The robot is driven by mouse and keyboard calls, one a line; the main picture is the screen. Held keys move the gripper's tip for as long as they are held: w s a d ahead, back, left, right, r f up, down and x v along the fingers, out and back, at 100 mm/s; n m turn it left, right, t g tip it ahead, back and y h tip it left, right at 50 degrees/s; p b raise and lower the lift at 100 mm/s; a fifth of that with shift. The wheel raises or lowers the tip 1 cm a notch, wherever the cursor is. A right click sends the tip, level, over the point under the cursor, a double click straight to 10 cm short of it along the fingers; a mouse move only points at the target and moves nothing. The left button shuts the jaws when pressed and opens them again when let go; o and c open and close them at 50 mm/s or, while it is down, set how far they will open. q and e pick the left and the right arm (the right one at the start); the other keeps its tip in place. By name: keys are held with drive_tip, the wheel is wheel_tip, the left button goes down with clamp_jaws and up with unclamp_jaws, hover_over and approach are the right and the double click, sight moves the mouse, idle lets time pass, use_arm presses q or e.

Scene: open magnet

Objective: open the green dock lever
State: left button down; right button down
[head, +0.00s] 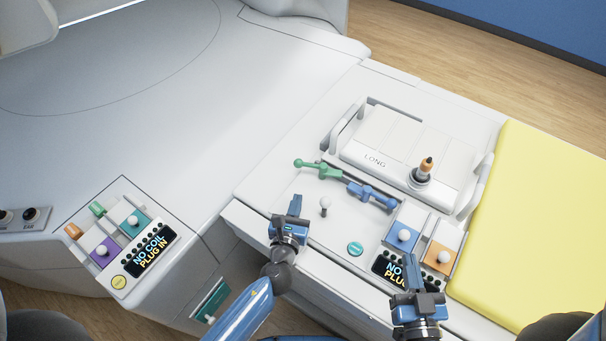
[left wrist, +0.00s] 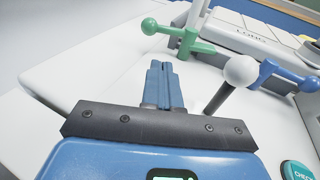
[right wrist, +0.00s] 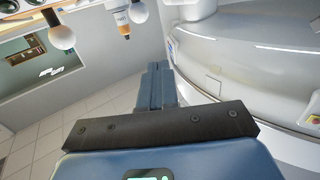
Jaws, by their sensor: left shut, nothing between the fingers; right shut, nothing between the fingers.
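The green dock lever (head: 318,168) sits on the white panel in front of the LONG unit, with a round green knob at its left end. In the left wrist view the green lever (left wrist: 185,38) lies just beyond my fingertips, its knob at the upper left. My left gripper (head: 295,205) is shut and empty, nearer to me than the lever and apart from it. It also shows in the left wrist view (left wrist: 160,72).
A blue lever (head: 371,193) adjoins the green one on the right. A white ball knob (head: 324,203) stands close to my left gripper. The LONG unit (head: 390,150) is behind the levers. A teal button (head: 355,248) and blue and orange modules lie right. A yellow pad (head: 540,220) covers the far right.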

use_arm(q)
drive_tip(key=x, duration=0.3)
drive_tip(key=r+x, duration=0.1)
drive_tip(key=x, duration=0.2)
drive_tip(key=p+x, duration=0.1)
drive_tip(key=x, duration=0.2)
drive_tip(key=shift+r, duration=0.2)
